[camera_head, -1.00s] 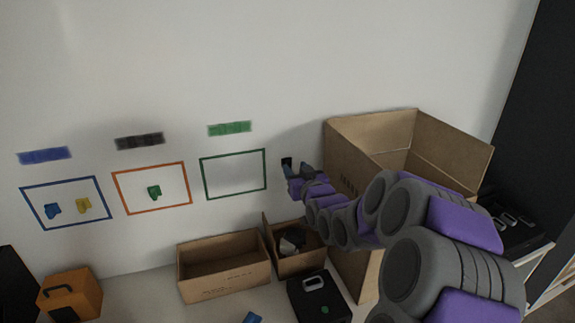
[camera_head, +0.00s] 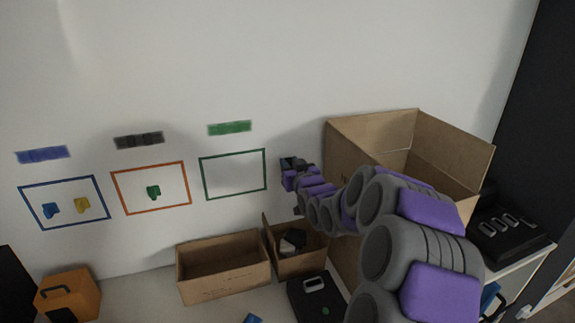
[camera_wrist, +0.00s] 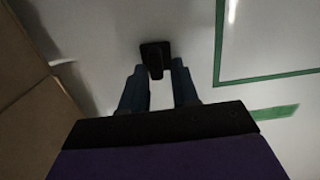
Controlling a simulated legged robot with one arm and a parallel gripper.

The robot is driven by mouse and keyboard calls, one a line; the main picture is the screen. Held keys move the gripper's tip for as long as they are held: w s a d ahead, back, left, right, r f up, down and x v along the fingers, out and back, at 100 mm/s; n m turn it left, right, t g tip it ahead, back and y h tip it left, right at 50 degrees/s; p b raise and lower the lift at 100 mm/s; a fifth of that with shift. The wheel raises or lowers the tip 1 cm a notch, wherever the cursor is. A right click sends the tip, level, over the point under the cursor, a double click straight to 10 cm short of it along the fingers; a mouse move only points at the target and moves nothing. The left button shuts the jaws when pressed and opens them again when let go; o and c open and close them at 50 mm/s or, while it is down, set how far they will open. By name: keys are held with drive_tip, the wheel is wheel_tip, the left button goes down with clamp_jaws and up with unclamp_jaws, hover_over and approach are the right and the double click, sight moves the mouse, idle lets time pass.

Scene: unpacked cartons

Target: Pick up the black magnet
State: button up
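The black magnet (camera_wrist: 155,57) is on the white wall, just outside the green outlined rectangle in the wrist view. My gripper (camera_wrist: 158,66) is open. Its two blue-grey fingers are apart, one on each side of the magnet's near part, and a gap shows on the right. I cannot tell whether either finger touches the magnet. In the head view my gripper (camera_head: 291,164) is at the wall, right of the green rectangle (camera_head: 266,170), and largely covers the magnet's place.
A large open carton (camera_head: 350,135) stands close right of my gripper; its side (camera_wrist: 35,100) fills the wrist view's left. Smaller open boxes (camera_head: 225,283) are below. Blue (camera_head: 51,210), yellow (camera_head: 82,205) and green (camera_head: 153,192) magnets are on the wall further left.

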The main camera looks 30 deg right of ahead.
clamp_jaws()
